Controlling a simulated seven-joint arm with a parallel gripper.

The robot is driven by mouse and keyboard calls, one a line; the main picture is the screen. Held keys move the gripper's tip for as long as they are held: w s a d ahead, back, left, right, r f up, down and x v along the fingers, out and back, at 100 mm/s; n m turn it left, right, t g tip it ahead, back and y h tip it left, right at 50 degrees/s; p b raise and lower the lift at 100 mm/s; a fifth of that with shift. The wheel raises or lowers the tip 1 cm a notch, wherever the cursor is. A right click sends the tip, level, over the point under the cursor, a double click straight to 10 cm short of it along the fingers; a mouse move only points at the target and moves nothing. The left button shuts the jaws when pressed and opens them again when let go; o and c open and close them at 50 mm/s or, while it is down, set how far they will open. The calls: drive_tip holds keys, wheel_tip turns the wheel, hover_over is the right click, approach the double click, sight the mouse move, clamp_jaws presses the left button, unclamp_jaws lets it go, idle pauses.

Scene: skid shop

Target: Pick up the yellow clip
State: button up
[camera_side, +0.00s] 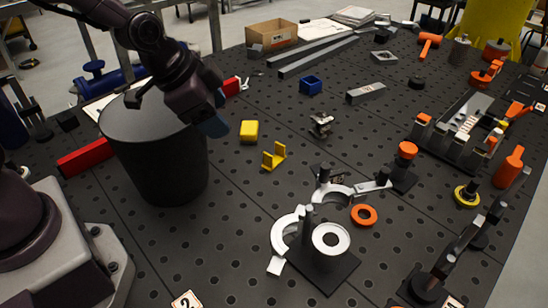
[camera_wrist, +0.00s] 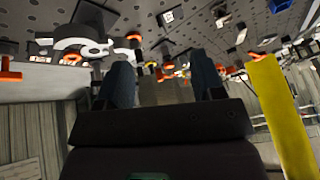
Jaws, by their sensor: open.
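The yellow clip (camera_side: 273,156), a small L-shaped or U-shaped piece with an upright tab, stands on the dark perforated table in the side view. A yellow block (camera_side: 249,131) lies just behind and left of it. My gripper (camera_side: 214,127) hangs to the left of both, apart from them, beside the rim of a black bin. Its dark blue fingers also show in the wrist view (camera_wrist: 164,78), spread apart with nothing held between them. I cannot make out the clip in the wrist view.
The tall black bin (camera_side: 153,150) stands close under my arm. A red bar (camera_side: 86,157) lies left of it. A blue box (camera_side: 311,84) and a small metal clamp (camera_side: 321,125) stand beyond the clip. A ring fixture (camera_side: 331,238) stands in front. Table around the clip is clear.

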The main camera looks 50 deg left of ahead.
drive_tip(key=w+a+f+m+t+y, duration=0.1)
drive_tip(key=f+m+t, duration=0.1)
drive_tip(key=f+m, duration=0.3)
drive_tip(key=w+f+m+t+y, duration=0.1)
drive_tip(key=f+m, duration=0.4)
drive_tip(key=m, duration=0.5)
drive_tip(key=w+a+f+m+t+y, duration=0.1)
drive_tip(key=w+f+m+t+y, duration=0.1)
drive_tip(key=f+m+t, duration=0.2)
drive_tip(key=shift+a+f+m+y, duration=0.2)
drive_tip(key=shift+f+m, duration=0.35)
drive_tip(key=shift+m, duration=0.55)
drive_tip(key=shift+a+f+m+y, duration=0.15)
drive_tip(key=shift+f+m, duration=0.4)
drive_tip(key=shift+m, duration=0.55)
drive_tip(key=m, duration=0.2)
drive_tip(key=s+m+h, duration=0.1)
drive_tip(key=shift+d+f+m+t, duration=0.15)
drive_tip(key=shift+f+m+t, duration=0.2)
drive_tip(key=shift+m+t, duration=0.05)
approach(267, 157)
drive_tip(key=x, duration=0.4)
drive_tip(key=shift+a, duration=0.2)
drive_tip(key=shift+x, duration=3)
drive_tip(key=shift+d, duration=0.2)
drive_tip(key=c, duration=1)
